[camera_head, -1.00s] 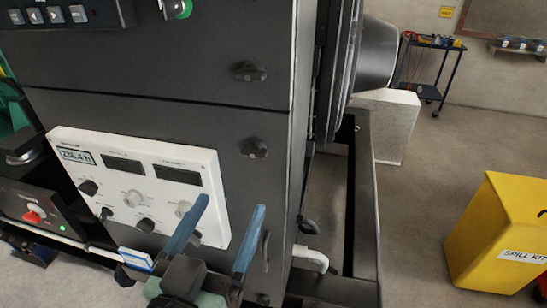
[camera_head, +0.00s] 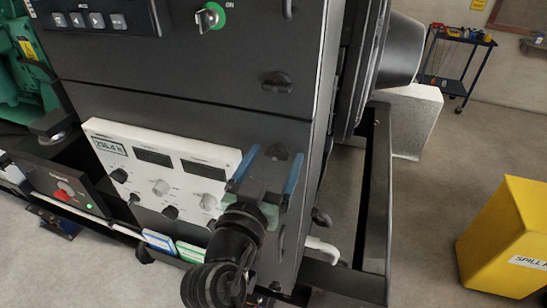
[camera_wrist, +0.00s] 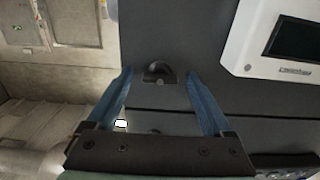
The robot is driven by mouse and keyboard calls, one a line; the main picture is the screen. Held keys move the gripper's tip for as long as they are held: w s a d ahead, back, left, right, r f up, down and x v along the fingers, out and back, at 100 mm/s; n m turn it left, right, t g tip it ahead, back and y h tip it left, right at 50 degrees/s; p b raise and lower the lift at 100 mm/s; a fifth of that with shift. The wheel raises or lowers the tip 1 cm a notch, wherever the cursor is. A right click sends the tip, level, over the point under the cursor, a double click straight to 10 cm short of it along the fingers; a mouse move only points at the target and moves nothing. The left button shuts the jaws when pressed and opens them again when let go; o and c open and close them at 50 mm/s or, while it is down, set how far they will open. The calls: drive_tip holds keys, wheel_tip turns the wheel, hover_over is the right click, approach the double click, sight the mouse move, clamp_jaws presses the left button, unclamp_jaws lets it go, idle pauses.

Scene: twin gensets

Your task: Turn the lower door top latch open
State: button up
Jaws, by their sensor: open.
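The lower door top latch (camera_head: 279,151) is a small dark knob on the dark grey lower door (camera_head: 130,98), just below the seam with the upper door. In the wrist view the fingertips (camera_wrist: 158,74) lie on either side of the latch, with a gap on both sides. I cannot tell how deep they reach.
A white control panel (camera_head: 160,157) is left of the latch. Another dark latch (camera_head: 277,82) sits above the seam, with a key switch (camera_head: 208,18) higher up. A black frame rail (camera_head: 376,200) runs on the right. A yellow spill kit bin (camera_head: 505,235) stands on the floor farther right.

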drive_tip(key=shift+c, duration=0.3)
clamp_jaws()
drive_tip(key=shift+n, duration=0.4)
drive_tip(key=n, duration=0.3)
drive_tip(key=shift+n, duration=0.4)
drive_tip(key=n+p, duration=0.1)
drive_tip(key=n, duration=0.3)
drive_tip(key=shift+n+p, duration=0.3)
drive_tip(key=shift+p, duration=0.05)
drive_tip(key=n+p, duration=0.2)
drive_tip(key=n, duration=0.2)
drive_tip(key=n+p, duration=0.1)
drive_tip(key=n, duration=0.3)
drive_tip(key=shift+n+p, duration=0.3)
drive_tip(key=shift+p, duration=0.05)
